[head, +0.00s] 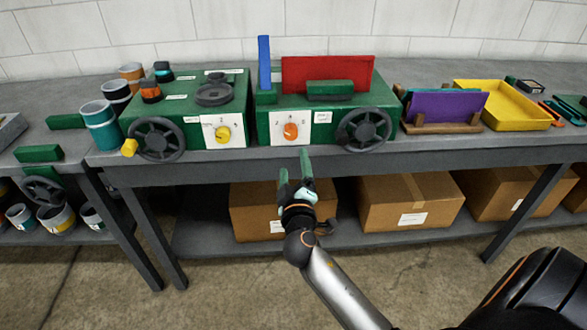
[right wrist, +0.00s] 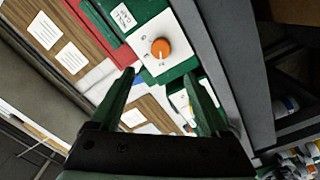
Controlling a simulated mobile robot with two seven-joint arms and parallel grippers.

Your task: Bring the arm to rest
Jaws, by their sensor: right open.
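My right gripper (head: 294,170) is in front of the bench's front edge, below the green machine with the orange knob. Its two green fingers are apart with nothing between them. It also shows open in the right wrist view (right wrist: 164,88), with the orange knob (right wrist: 161,48) on its white plate beyond the fingertips. In the head view the orange knob (head: 291,131) is on the front of the green machine (head: 330,103), just above the fingertips and apart from them. My left gripper is not in view.
The grey bench (head: 400,151) spans the view. A second green machine (head: 190,90) with a yellow knob (head: 223,134) stands left. Handwheels (head: 363,130) jut out in front. A yellow tray (head: 505,120) sits right. Cardboard boxes (head: 410,200) fill the lower shelf. The floor in front is clear.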

